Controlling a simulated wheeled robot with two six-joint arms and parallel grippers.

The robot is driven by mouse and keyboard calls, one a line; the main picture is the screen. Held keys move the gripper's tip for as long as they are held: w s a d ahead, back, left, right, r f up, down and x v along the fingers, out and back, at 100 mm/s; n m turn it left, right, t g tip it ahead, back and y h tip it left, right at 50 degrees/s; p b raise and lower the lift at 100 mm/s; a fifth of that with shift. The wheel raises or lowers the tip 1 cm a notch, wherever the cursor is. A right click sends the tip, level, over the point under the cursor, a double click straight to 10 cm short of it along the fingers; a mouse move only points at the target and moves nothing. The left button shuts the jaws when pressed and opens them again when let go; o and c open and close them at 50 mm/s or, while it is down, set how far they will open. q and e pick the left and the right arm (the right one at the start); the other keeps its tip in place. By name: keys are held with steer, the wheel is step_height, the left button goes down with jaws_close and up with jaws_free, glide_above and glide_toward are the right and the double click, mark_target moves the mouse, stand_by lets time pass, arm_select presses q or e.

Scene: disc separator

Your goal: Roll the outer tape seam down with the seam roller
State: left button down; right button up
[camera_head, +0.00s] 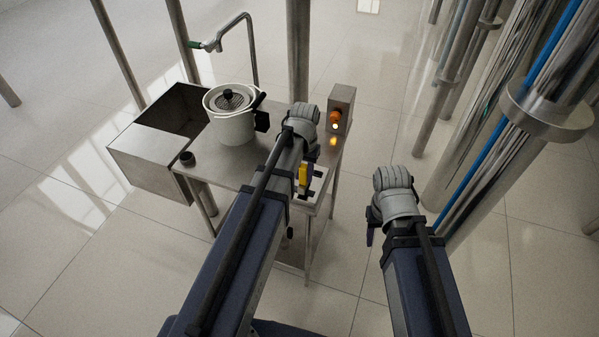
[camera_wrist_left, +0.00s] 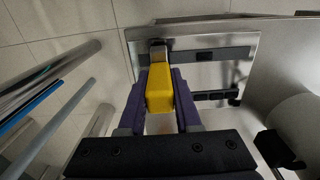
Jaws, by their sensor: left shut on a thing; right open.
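The seam roller has a yellow handle (camera_wrist_left: 160,92) and a dark and grey end (camera_wrist_left: 157,48). My left gripper (camera_wrist_left: 162,80) is shut on the handle, with a purple finger on each side. In the head view the yellow handle (camera_head: 303,175) shows beside my left arm, which hides most of that gripper. The roller's end overlaps the left part of a pale metal plate (camera_wrist_left: 215,73) with dark strips. I cannot tell whether it touches the plate. A dark strip (camera_wrist_left: 205,56) may be the tape seam. My right gripper (camera_head: 370,233) is open and apart from the table, partly hidden.
A metal table (camera_head: 215,168) carries a white lidded pot (camera_head: 232,128) and a grey box with lit orange lamps (camera_head: 342,105).

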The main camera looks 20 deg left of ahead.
arm_select(q)
steer(key=shift+r+p, duration=3.5)
steer(key=shift+r, duration=0.05)
steer(key=shift+f, duration=0.1)
arm_select(e)
step_height(320, 180, up, 7)
arm_select(q)
steer(key=shift+a, duration=0.1)
